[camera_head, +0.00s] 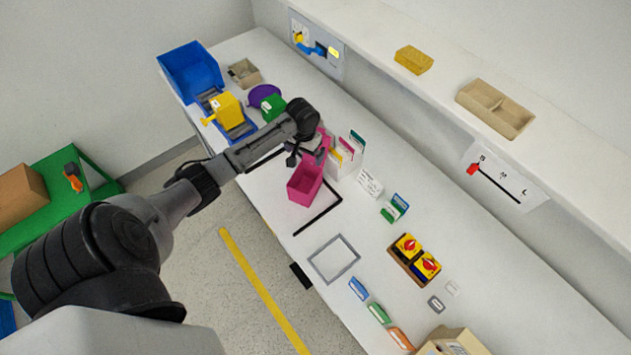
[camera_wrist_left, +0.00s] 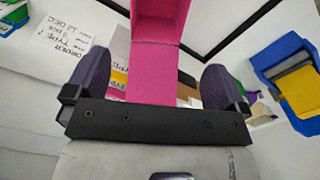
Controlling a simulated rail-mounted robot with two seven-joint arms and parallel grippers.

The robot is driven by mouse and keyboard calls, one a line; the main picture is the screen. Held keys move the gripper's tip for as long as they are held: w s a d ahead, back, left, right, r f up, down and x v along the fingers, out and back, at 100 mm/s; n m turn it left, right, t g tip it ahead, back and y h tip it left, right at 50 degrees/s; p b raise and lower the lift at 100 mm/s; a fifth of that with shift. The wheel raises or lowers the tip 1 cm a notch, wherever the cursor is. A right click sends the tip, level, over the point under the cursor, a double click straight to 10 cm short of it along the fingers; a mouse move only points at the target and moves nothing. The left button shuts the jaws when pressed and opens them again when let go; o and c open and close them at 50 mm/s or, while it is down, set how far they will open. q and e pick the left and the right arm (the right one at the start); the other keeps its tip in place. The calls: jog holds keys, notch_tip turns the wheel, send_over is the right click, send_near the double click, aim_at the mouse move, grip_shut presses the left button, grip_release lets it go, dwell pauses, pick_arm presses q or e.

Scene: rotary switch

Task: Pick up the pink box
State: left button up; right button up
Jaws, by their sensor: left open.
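The pink box (camera_head: 303,188) is an open-topped bin on the white table, partly hidden by my left arm and gripper in the head view. My left gripper (camera_head: 307,155) is over the far end of the box. In the left wrist view, the box (camera_wrist_left: 158,55) shows between the two open fingers of the gripper (camera_wrist_left: 155,82), with a gap on each side. I cannot tell whether either finger touches it. My right gripper is not in view.
Colored cards in a white holder (camera_head: 346,155) stand close beside the box. A blue bin (camera_head: 190,70) and a yellow-handled device (camera_head: 226,107) are at the table's far left. Red-and-yellow rotary switches (camera_head: 408,246) sit to the right. A shelf (camera_head: 447,62) runs behind.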

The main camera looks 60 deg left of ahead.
pick_arm(q)
jog(key=shift+n, duration=0.3)
jog(key=shift+s+d+f+b, duration=0.15)
jog(key=shift+f+b, duration=0.1)
jog(key=shift+f, duration=3.25)
jog(key=shift+s+d+f+b, duration=0.1)
jog(key=shift+f+b, duration=0.15)
jog(key=shift+f, duration=3.2)
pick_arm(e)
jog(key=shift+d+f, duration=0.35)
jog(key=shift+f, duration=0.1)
